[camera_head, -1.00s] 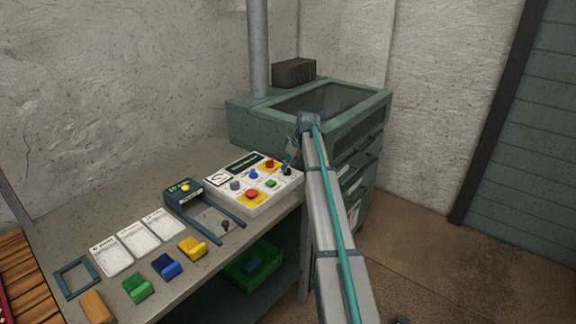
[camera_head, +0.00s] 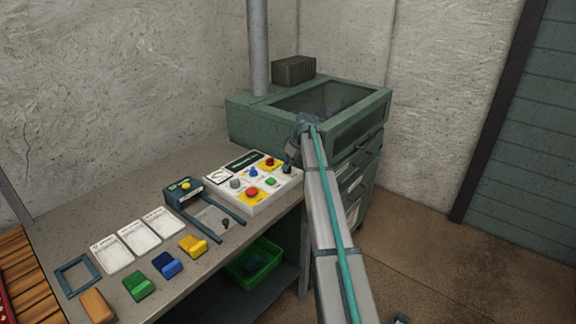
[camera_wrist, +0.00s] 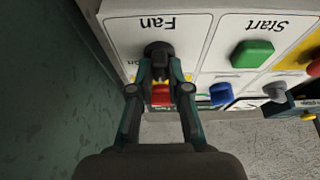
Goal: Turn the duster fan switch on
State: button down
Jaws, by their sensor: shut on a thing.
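The control panel (camera_head: 236,193) is a white box on the bench in the head view, with several coloured buttons and knobs. In the wrist view its section marked "Fan" (camera_wrist: 155,24) holds a black rotary switch (camera_wrist: 158,50). My gripper (camera_wrist: 160,72) is at this switch, its two fingers closed on the knob from either side. A red part shows between the fingers, below the knob. An "On" marking is partly hidden at the left finger. In the head view my gripper (camera_head: 290,160) is at the panel's right end and mostly hides the switch.
The green "Start" button (camera_wrist: 252,54) and a blue button (camera_wrist: 221,93) are close beside my gripper. A green glass-topped cabinet (camera_head: 310,110) stands behind the panel.

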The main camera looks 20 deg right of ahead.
jog(key=m+h, duration=0.1)
jog(key=m, duration=0.2)
jog(key=m+h, duration=0.1)
jog(key=m, duration=0.2)
jog(key=shift+a+t+b, duration=0.2)
jog(key=shift+t+b, duration=0.1)
jog(key=shift+b, duration=0.05)
jog(key=m+h, duration=0.2)
jog(key=m, duration=0.4)
jog(key=shift+g+h, duration=0.3)
jog(key=shift+g, duration=0.1)
jog(key=c, duration=1.1)
grip_release()
